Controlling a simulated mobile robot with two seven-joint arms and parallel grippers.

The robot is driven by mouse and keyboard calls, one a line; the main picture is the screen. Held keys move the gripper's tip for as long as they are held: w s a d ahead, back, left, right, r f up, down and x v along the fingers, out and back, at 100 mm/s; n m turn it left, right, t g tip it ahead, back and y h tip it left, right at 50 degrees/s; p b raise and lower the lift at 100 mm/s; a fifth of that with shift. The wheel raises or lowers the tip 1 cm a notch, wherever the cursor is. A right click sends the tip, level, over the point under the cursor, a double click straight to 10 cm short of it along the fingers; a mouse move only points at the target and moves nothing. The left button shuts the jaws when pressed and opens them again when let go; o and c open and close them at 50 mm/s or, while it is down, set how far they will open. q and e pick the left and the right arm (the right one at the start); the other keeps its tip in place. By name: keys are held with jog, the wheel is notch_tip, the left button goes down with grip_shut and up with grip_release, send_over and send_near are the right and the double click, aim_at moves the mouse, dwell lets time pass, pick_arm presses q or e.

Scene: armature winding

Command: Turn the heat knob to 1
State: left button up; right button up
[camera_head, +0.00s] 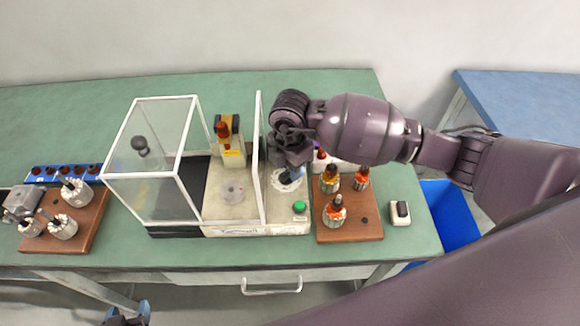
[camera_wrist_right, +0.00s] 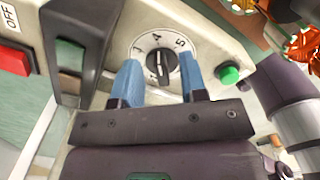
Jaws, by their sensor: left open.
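The heat knob (camera_wrist_right: 161,64) is a small black knob on a white numbered dial (camera_wrist_right: 144,42). In the right wrist view, a 4 and a 5 show along the dial's top. I cannot tell for certain which number the knob points at. My right gripper (camera_wrist_right: 159,60) has its two blue fingers on either side of the knob, spread wide with visible gaps to it. In the head view my right gripper (camera_head: 290,174) covers much of the dial (camera_head: 284,185). My left gripper (camera_head: 127,314) is open and empty at the bottom edge, far from the machine.
A green button (camera_head: 299,207) sits in front of the dial. A clear guard box (camera_head: 160,190) stands left on the machine. A wooden board (camera_head: 345,232) with armatures lies right, near a white switch (camera_head: 400,212). A red button (camera_wrist_right: 13,62) shows in the wrist view.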

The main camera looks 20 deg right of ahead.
jog(key=shift+f, duration=0.45)
jog(key=c, duration=0.7)
grip_shut()
jog(key=shift+w+r+n, duration=0.1)
jog(key=shift+w+n, duration=0.1)
jog(key=shift+n, duration=1)
jog(key=shift+a+n, duration=0.1)
jog(key=shift+n, duration=0.3)
